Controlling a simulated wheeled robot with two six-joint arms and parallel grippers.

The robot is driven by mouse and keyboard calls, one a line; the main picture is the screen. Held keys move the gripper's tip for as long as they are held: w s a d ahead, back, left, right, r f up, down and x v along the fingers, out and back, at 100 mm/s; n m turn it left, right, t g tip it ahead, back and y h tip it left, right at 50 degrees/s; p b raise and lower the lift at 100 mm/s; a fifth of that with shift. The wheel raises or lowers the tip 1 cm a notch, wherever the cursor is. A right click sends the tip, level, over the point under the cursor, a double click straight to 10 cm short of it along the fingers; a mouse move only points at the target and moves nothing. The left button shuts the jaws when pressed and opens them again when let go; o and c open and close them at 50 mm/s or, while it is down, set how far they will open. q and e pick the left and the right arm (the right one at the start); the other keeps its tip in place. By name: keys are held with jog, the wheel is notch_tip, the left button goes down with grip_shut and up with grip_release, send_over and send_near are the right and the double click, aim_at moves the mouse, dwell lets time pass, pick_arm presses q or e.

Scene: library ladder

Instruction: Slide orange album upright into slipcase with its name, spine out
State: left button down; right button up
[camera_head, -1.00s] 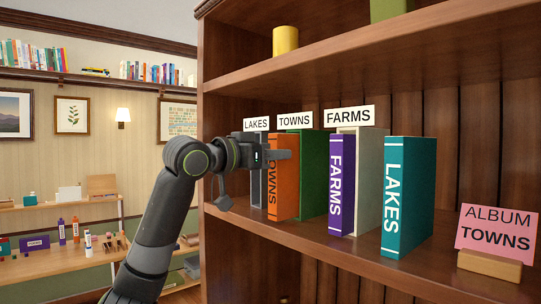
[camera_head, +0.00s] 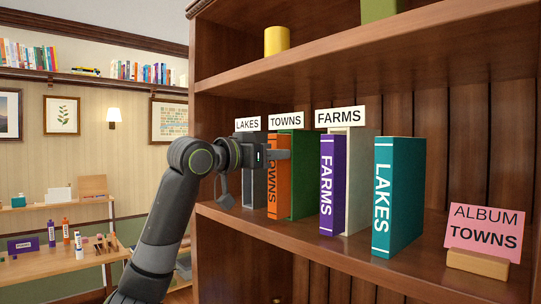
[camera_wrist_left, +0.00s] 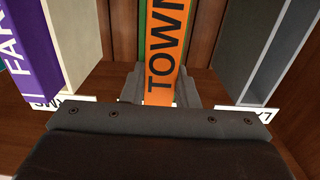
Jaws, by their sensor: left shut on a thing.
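The orange album (camera_head: 272,200) stands upright with its TOWNS spine facing out, in front of the green slipcase (camera_head: 305,175) under the TOWNS label (camera_head: 286,119). It appears partly inside that slipcase, its spine end still sticking out; the exact depth is hidden. My left gripper (camera_head: 277,155) is shut on the album near the top of its spine. In the left wrist view the album (camera_wrist_left: 160,60) shows between the two fingers (camera_wrist_left: 158,92), with a green strip beside it. My right gripper is out of view. A pink card (camera_head: 484,232) reads ALBUM TOWNS.
A grey slipcase (camera_head: 255,187) under LAKES stands left of the album. The purple FARMS album (camera_head: 327,185) stands by the cream slipcase (camera_head: 360,180) on the right. The teal LAKES album (camera_head: 398,200) stands farther right. The upper shelf (camera_head: 330,60) is overhead.

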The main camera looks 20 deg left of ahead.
pick_arm(q)
jog(key=shift+w+d+r, duration=0.1)
jog(key=c, duration=1.6)
grip_release()
jog(key=o, duration=0.6)
jog(key=shift+c, duration=0.2)
jog(key=b+v, duration=0.9)
jog(key=v, duration=0.8)
jog(key=shift+s, duration=0.25)
